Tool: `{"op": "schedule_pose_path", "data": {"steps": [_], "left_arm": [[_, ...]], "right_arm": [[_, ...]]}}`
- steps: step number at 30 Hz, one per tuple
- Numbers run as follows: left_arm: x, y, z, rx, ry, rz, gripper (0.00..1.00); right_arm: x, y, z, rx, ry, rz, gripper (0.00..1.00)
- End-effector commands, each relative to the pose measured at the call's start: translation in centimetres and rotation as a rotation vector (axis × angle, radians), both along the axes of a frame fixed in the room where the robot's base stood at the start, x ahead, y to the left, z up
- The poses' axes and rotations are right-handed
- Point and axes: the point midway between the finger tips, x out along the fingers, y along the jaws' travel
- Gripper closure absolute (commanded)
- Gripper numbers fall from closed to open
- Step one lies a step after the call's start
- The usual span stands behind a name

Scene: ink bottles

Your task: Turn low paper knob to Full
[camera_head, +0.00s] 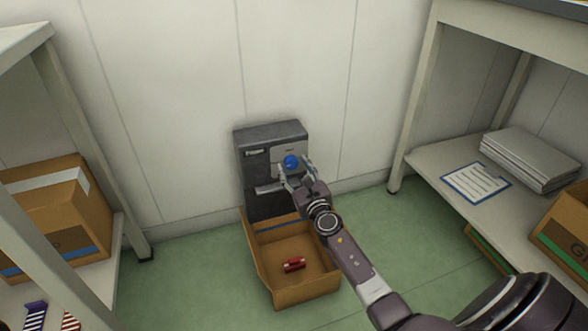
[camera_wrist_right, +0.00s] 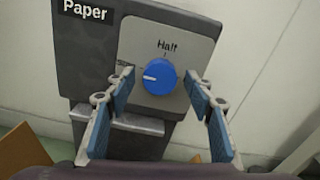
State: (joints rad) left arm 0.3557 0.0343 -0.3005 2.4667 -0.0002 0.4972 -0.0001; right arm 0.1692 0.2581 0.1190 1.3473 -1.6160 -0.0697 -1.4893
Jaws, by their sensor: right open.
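A dark grey paper machine (camera_head: 270,140) stands against the wall, with a blue round knob (camera_head: 291,161) on a lighter plate on its front. In the right wrist view the knob (camera_wrist_right: 160,77) has a white mark pointing left, and the word "Half" stands above it. A "Paper" label (camera_wrist_right: 86,11) is at the upper left. My right gripper (camera_head: 297,173) is open, with its blue-padded fingers on either side of the knob in the picture. I cannot tell whether the pads touch it. No "Full" word is readable. My left gripper is not in view.
An open cardboard box (camera_head: 265,275) with a small red object (camera_head: 294,265) sits on the green floor below the machine.

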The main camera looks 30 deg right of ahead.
Motion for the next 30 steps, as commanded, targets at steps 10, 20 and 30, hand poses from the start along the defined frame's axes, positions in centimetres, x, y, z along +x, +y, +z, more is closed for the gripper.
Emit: {"op": "schedule_pose_path", "data": {"steps": [10,20,30], "left_arm": [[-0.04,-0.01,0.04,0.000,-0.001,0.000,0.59],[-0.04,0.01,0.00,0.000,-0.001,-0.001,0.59],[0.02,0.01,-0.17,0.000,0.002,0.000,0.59]], "right_arm": [[-0.01,0.02,0.00,0.000,0.000,0.000,0.69],[-0.02,0.03,-0.02,0.003,-0.001,0.001,0.93],[-0.02,0.08,-0.08,0.104,-0.025,0.002,0.93]]}}
